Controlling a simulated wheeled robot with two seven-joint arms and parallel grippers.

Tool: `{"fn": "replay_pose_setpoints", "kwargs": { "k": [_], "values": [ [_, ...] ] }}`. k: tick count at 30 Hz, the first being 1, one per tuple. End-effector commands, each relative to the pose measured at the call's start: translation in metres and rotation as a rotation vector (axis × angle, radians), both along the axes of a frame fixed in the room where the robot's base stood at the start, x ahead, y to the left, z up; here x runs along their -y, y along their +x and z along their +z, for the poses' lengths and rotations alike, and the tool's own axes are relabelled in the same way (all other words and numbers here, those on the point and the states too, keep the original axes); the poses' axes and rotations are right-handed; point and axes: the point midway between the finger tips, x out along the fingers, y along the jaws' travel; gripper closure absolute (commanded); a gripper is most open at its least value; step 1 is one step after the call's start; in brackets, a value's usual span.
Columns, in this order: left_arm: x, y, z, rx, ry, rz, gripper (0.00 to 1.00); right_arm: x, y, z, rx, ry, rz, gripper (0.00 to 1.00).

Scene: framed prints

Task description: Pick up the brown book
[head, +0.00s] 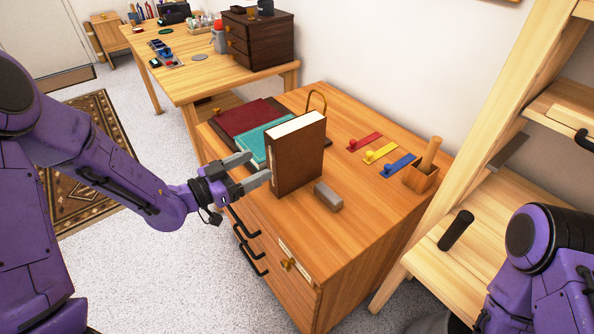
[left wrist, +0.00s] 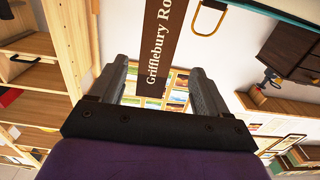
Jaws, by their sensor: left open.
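The brown book (head: 297,155) stands upright on the wooden cabinet, its pale page edges facing up. My left gripper (head: 250,169) is open and empty at the left of the book, its fingers pointing toward the spine. In the left wrist view the brown spine (left wrist: 163,40), with the white lettering "Grifflebury Ro", shows in the gap between the two fingers of my left gripper (left wrist: 158,68). I cannot tell whether a finger touches the book. My right gripper is out of view; only part of my right arm shows at the lower right.
A teal book (head: 252,143) and a dark red book (head: 238,118) lie left of and behind the brown book. A grey block (head: 328,197) lies to its right. Coloured strips with knobs (head: 380,152) and a wooden box with a pestle-like rod (head: 421,177) are farther right. The cabinet's front right top is clear.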

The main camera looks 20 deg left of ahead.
Motion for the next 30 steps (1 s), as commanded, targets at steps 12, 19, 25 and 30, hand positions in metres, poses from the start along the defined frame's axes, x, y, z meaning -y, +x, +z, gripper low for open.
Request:
{"fn": "replay_pose_setpoints", "kwargs": {
  "k": [12,19,25,30],
  "values": [
    [0.041,0.048,-0.001,0.013,0.007,-0.017,0.23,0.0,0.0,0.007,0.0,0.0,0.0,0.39],
    [0.065,0.075,-0.007,0.012,0.006,-0.016,0.23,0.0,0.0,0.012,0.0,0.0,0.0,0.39],
    [0.067,0.079,-0.008,0.012,0.004,-0.014,0.23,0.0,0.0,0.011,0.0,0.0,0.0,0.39],
    [0.067,0.078,-0.008,0.012,0.004,-0.014,0.62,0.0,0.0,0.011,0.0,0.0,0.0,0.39]
  ]
}}
